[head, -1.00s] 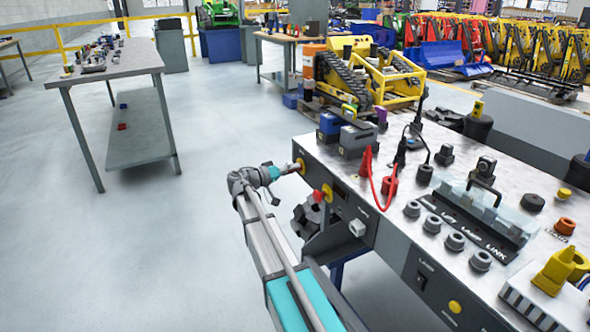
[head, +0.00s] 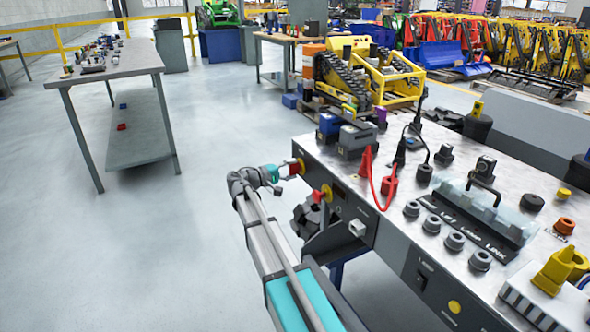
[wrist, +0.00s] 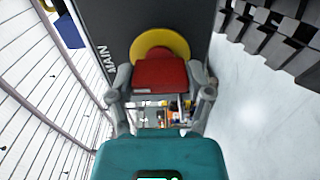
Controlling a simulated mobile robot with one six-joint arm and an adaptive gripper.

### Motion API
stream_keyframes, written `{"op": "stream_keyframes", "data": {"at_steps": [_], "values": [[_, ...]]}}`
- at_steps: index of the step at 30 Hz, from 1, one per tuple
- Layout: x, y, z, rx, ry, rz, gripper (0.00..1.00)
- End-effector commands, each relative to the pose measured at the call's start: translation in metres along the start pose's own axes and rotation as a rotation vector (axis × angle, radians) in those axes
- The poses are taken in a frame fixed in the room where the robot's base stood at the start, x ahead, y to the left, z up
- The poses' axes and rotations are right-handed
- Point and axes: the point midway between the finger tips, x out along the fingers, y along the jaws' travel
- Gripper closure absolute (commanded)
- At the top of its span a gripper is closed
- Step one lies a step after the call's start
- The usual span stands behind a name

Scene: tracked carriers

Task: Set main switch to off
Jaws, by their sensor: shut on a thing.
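The main switch is a red handle (wrist: 160,75) on a yellow disc (wrist: 160,38), on a dark panel (wrist: 115,25) lettered MAIN in the wrist view. In the head view the red handle (head: 296,167) shows on the front face of the bench, near its left end. My gripper (wrist: 163,86) is shut on the red handle, with one finger on each side of it. In the head view my gripper (head: 287,170) reaches the handle from the left. The handle's off mark cannot be read.
A second red knob (head: 317,196) on a yellow plate sits close to the right of my gripper. A dark, many-sided part (head: 306,220) is below it. The bench top (head: 400,190) holds switches and a red cable. Open floor lies to the left.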

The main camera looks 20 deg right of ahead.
Motion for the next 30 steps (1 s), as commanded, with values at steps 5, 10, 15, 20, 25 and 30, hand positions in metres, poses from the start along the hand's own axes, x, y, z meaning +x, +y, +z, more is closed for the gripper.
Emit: {"op": "stream_keyframes", "data": {"at_steps": [5,10,15,20,25,30], "values": [[-0.004,-0.0006,-0.0022,-0.015,0.008,-0.002,0.82],[-0.0041,-0.0006,-0.0023,-0.015,0.008,-0.002,0.82],[-0.004,-0.0006,-0.0024,-0.014,0.008,-0.002,0.25],[-0.0026,-0.0004,-0.0015,-0.014,0.005,-0.001,0.0],[-0.0017,-0.0002,-0.001,-0.014,0.003,-0.001,0.0],[-0.0011,-0.0001,-0.0006,-0.014,0.002,0.0,0.0]]}}
